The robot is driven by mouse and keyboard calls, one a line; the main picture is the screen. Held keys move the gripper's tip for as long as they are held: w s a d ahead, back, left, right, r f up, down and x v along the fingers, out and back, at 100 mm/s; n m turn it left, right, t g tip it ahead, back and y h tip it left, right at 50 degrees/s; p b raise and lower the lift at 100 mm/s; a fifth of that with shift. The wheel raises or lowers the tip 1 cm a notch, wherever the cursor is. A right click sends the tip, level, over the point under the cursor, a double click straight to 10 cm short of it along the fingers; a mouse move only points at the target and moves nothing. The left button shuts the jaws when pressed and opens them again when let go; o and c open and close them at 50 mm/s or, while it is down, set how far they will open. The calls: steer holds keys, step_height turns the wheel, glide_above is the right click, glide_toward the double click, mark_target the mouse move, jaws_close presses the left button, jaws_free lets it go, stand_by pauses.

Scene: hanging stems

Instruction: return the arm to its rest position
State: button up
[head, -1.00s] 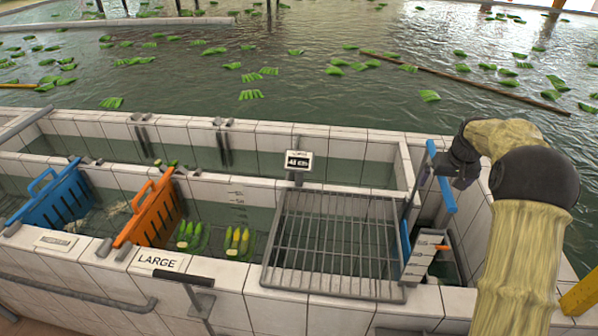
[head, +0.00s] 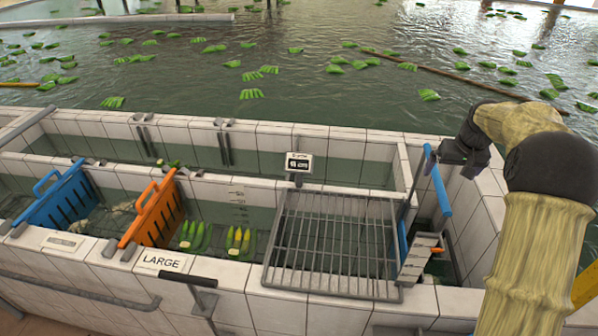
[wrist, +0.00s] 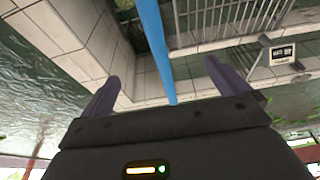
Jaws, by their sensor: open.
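My gripper (head: 455,157) is at the right of the head view, above the right end of the tiled tank, close to an upright blue bar (head: 442,192). In the wrist view my gripper (wrist: 166,88) has its two fingers wide apart with nothing held between them. The blue bar (wrist: 153,38) runs up the wrist view between and beyond the fingers. I cannot tell whether it touches the gripper. My arm is bent, with its covered elbow at the right edge of the head view.
A metal grate (head: 335,240) lies over the tank left of my gripper. A small display (head: 298,163) stands behind it. Orange (head: 156,210) and blue (head: 58,200) dividers stand at the left. Banana bunches (head: 238,238) float in the tank. Open water lies behind.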

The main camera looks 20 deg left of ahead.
steer(key=shift+p+v, duration=0.35)
steer(key=shift+v, duration=0.6)
steer(key=shift+s+f, duration=0.1)
steer(key=shift+s+f+b, duration=0.2)
steer(key=shift+s+b, duration=0.1)
steer(key=s+f+b, duration=0.3)
steer(key=s+f, duration=0.1)
steer(key=s, duration=0.7)
steer(key=s+f+m+b, duration=0.1)
steer(key=s+f, duration=0.4)
steer(key=s, duration=0.6)
steer(key=s+f+m+b, duration=0.1)
steer(key=s+f+b, duration=0.3)
steer(key=s, duration=0.7)
steer(key=shift+a+f+g+h+b, duration=0.3)
steer(key=shift+g, duration=0.1)
steer(key=shift+s, duration=0.25)
steer(key=shift+w, duration=0.1)
